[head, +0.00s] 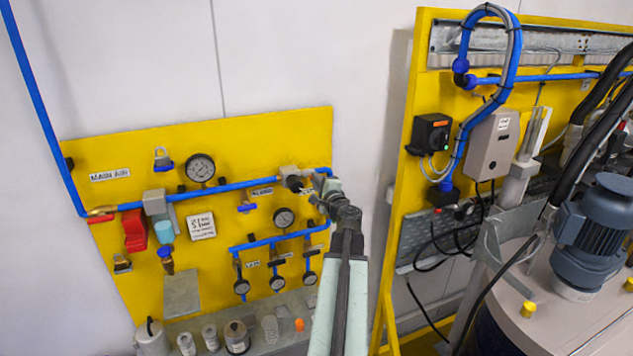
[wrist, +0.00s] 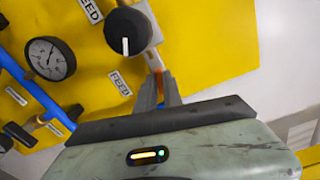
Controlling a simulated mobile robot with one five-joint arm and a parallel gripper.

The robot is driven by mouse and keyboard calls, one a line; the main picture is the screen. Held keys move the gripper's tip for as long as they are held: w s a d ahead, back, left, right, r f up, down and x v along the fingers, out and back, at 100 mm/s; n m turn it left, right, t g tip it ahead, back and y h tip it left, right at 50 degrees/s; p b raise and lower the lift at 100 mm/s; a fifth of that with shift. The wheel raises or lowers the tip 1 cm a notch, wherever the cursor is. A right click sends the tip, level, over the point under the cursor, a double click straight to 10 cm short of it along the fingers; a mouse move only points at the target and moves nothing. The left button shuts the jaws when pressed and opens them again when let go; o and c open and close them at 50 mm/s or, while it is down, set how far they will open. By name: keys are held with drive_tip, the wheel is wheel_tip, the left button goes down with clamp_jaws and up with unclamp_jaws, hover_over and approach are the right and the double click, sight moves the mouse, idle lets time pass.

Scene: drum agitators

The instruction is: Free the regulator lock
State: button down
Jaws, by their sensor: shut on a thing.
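The regulator (head: 289,173) is a grey block on the blue air line at the upper right of the yellow panel. Its black round knob (wrist: 125,34) shows in the wrist view with a white mark pointing down. My gripper (head: 322,190) is at the panel just right of the regulator, and it also shows in the wrist view (wrist: 159,90). Its fingers are shut on a small orange piece (wrist: 158,72) just below the regulator's pale body. I cannot tell whether this piece is the regulator lock. The fingers hide most of it.
A pressure gauge (wrist: 50,58) and a blue pipe (wrist: 32,92) lie left of the fingers. A yellow frame (head: 395,240) with a motor drum stands at right.

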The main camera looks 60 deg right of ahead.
drive_tip(key=shift+f+n, duration=0.1)
drive_tip(key=shift+n, duration=1)
drive_tip(key=c, duration=1.5)
unclamp_jaws()
